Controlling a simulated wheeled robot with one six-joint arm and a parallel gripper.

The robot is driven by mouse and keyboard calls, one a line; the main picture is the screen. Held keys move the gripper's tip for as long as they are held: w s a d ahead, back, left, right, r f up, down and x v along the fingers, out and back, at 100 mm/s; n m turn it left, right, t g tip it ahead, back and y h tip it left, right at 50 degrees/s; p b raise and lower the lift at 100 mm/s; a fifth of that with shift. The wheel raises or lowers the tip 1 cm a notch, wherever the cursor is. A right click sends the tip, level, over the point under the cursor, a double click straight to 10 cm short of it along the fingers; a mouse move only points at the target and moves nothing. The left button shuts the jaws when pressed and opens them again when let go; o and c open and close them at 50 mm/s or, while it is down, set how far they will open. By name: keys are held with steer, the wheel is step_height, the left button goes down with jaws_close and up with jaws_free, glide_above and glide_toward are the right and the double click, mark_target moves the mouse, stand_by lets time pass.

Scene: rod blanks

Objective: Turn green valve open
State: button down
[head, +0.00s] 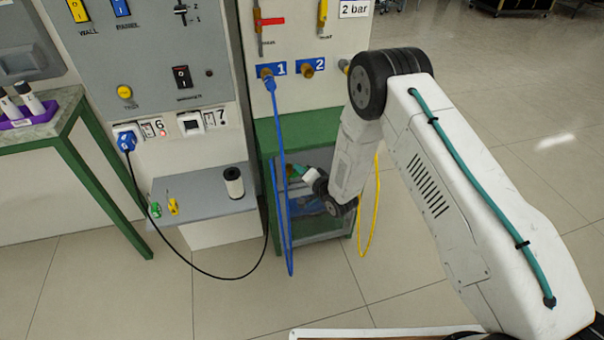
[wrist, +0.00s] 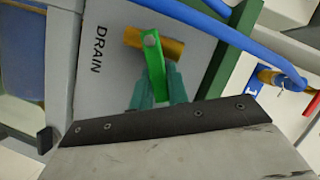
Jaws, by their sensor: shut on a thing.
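The green valve handle (wrist: 154,62) shows in the wrist view on a brass valve body (wrist: 172,48), beside the word DRAIN on a grey panel. The handle lies crosswise to the brass body, its free end toward my gripper. My gripper (wrist: 156,92) has its two teal fingers closed around the lower part of the handle. In the head view my gripper (head: 298,170) reaches into the green-framed stand below the gas panel. The valve cannot be made out there.
A blue hose (head: 281,180) hangs from port 1 close to my gripper, and a yellow hose (head: 369,210) hangs on the right. The floor at right is open.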

steer(key=shift+s+a+r+n+h, duration=0.1)
steer(key=shift+a+r+n+h, duration=0.15)
steer(key=shift+n, duration=0.3)
steer(key=shift+s+a+r+n+h, duration=0.15)
steer(key=shift+r+n+h, duration=0.15)
steer(key=shift+n, duration=0.25)
steer(key=shift+a+r+n+h, duration=0.15)
steer(key=shift+a+n+h, duration=0.1)
steer(key=shift+n+h, duration=0.3)
steer(key=shift+a+r+n+h, duration=0.15)
steer(key=shift+a+n+h, duration=0.15)
steer(key=shift+n, duration=0.35)
steer(key=shift+s+a+r+n+h, duration=0.1)
steer(key=shift+s+a+n+h, duration=0.1)
steer(key=shift+a+n+h, duration=0.45)
steer(key=shift+s+a+r+n+h, duration=0.2)
steer(key=shift+n+h, duration=0.55)
steer(key=shift+n, duration=0.5)
steer(key=shift+a+f, duration=0.1)
steer(key=c, duration=1.4)
jaws_free()
steer(key=shift+w, duration=0.1)
steer(key=shift+o, duration=0.2)
steer(key=v, duration=0.8)
